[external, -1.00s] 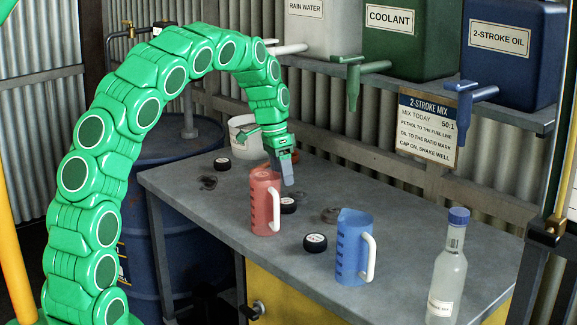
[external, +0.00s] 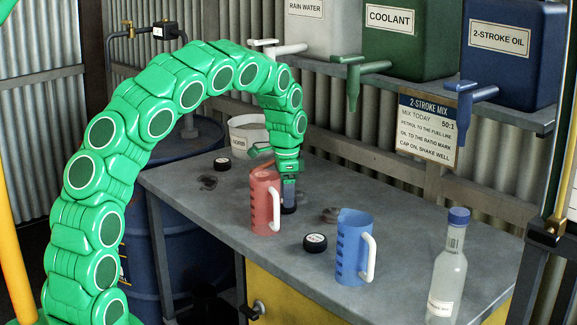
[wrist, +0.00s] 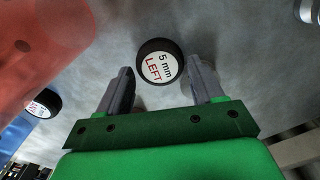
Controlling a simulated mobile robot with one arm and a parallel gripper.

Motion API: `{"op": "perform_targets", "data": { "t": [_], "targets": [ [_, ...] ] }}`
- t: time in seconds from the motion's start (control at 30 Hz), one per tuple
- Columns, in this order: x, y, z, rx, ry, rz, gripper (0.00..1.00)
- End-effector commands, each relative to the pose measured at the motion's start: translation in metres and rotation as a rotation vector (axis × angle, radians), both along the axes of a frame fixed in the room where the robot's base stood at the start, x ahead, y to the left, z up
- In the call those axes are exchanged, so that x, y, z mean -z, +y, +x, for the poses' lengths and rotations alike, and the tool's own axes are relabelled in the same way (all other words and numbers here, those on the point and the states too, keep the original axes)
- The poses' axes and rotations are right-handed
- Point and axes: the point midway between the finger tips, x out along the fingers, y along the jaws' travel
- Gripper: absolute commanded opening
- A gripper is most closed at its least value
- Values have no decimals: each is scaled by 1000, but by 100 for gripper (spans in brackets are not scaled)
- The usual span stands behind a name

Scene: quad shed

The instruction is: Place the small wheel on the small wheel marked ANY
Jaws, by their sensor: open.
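A small black wheel with a white face marked "5 mm LEFT" (wrist: 160,64) lies on the bench just beyond and between my fingertips in the wrist view. In the external view this wheel (external: 288,208) is mostly hidden beneath my gripper (external: 289,190). My gripper (wrist: 160,82) is open, points down and holds nothing. A second small wheel (external: 315,243) lies beside the blue jug; it shows at the left of the wrist view (wrist: 43,103), its label too small to read. A third small wheel (external: 223,164) lies at the back left; its marking is unreadable.
A red jug (external: 264,208) stands close to the left of my gripper. A blue jug (external: 350,255) and a clear bottle (external: 446,270) stand to the right. A white bucket (external: 247,135) is at the back. The bench (external: 410,220) between is mostly clear.

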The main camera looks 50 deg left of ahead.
Motion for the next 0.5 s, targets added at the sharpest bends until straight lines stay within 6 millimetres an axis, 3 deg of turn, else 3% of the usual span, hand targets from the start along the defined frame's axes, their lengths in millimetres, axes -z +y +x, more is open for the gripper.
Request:
{"op": "perform_targets", "data": {
  "t": [0.13, 0.37, 0.5],
  "targets": [
    [15, 0, 0, -3, 0, -1, 66],
    [17, 0, 0, -2, -2, -1, 66],
    [17, 0, 0, -2, -1, -1, 45]
  ]
}}
